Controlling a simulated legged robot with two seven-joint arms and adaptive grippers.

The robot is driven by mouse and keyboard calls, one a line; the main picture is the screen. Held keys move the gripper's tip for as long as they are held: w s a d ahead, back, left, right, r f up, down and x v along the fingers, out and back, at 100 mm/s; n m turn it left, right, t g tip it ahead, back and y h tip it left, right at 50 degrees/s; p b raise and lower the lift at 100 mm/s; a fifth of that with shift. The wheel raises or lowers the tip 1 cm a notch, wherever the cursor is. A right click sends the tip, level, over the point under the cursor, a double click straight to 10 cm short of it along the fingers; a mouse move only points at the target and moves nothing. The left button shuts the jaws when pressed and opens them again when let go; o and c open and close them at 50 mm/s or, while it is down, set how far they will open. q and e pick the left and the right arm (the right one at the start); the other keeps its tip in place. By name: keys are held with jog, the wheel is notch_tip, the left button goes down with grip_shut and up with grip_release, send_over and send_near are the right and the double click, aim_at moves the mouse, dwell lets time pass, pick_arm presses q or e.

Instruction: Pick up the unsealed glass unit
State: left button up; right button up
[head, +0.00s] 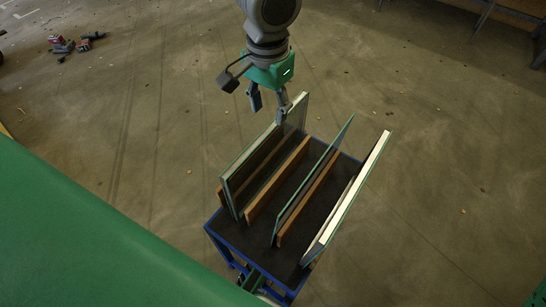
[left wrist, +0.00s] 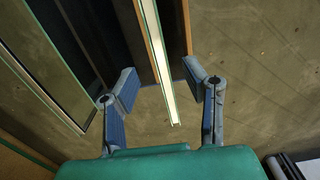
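Three glass units stand on edge in a rack. The left glass unit (head: 255,155) has two panes with a pale strip between them. A thin middle glass unit (head: 312,180) and a right glass unit (head: 348,197) with a broad cream edge stand beside it. I cannot tell from their look which one is unsealed. My left gripper (head: 270,103) is open at the far end of the left unit. In the left wrist view its fingers (left wrist: 160,87) are spread on both sides of a pale-edged glass unit (left wrist: 158,50), not closed on it. My right gripper is not in view.
The rack is a blue-framed cart (head: 245,240) with a dark bed and wooden slats (head: 278,180) between the units. A green surface (head: 80,240) fills the lower left. Tools (head: 75,43) lie on the floor at the far left. The floor right of the cart is clear.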

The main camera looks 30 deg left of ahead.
aim_at(270, 137)
pick_arm(q)
jog(key=f+b, duration=0.1)
jog(key=f, duration=0.3)
jog(key=shift+a+f, duration=0.15)
jog(key=shift+a, duration=0.05)
jog(key=f+b, duration=0.2)
jog(key=f, duration=0.1)
jog(key=f+b, duration=0.1)
jog(key=f, duration=0.1)
jog(key=shift+w+d, duration=0.1)
jog(key=shift+d, duration=0.15)
jog(key=shift+c, duration=0.8)
jog(key=shift+r, duration=0.1)
grip_shut()
